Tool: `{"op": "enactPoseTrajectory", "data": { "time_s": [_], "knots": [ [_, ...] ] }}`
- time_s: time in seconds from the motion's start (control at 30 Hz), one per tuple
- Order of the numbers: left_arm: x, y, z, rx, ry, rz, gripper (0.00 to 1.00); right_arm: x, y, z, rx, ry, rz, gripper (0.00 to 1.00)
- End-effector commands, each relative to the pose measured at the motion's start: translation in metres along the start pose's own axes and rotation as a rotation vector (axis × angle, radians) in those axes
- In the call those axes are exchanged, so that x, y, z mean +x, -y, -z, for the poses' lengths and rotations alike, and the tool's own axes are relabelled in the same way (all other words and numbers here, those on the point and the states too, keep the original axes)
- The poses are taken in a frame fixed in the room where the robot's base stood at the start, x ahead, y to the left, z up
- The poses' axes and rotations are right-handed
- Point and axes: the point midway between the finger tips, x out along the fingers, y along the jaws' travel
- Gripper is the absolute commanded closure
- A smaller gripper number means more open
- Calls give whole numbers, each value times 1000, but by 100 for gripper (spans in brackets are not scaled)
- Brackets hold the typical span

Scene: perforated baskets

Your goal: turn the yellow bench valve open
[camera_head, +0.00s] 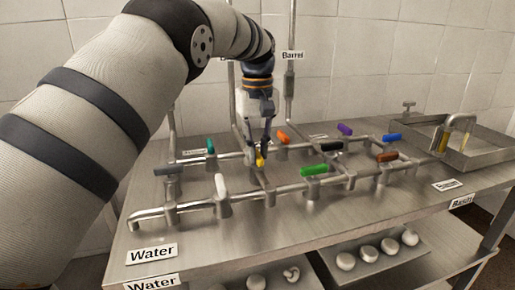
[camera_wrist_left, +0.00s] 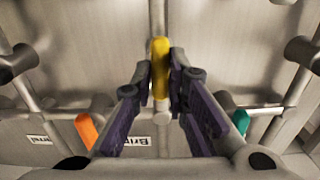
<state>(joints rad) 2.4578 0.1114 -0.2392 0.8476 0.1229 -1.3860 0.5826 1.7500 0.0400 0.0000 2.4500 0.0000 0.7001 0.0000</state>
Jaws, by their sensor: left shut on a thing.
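The yellow valve handle (camera_wrist_left: 160,62) stands between the fingers of my left gripper (camera_wrist_left: 160,85) in the left wrist view. The fingers are shut on it, one on each side, and its upper part shows above them. In the head view the yellow handle (camera_head: 260,160) shows at the tips of my left gripper (camera_head: 258,150), over the middle of the pipework. The gripper points down at it from above, and the fingers partly hide it. My right gripper is not in view.
An orange handle (camera_head: 283,137), a teal handle (camera_head: 210,146), a white handle (camera_head: 221,186) and a green handle (camera_head: 315,170) stand close around on the pipes. A vertical pipe (camera_head: 290,95) rises behind. A basin (camera_head: 475,148) is at the right.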

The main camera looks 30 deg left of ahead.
Motion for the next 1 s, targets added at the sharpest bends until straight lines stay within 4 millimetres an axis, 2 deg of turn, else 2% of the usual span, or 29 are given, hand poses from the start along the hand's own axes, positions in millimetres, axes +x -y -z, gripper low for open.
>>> {"op": "enactPoseTrajectory", "data": {
  "time_s": [0.63, 0.67, 0.7, 0.73, 1.0],
  "knots": [
    [2, 0, -1, -42, 4, 3, 100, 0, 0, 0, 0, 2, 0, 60],
    [2, 0, -1, -41, 4, 3, 79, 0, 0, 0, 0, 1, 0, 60],
    [2, 0, 0, -41, 4, 2, 70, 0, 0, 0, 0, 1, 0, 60],
    [2, 0, 0, -41, 4, 2, 66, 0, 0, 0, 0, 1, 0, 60],
    [0, 0, 0, -40, 1, 1, 66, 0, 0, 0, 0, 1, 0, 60]
  ]
}}
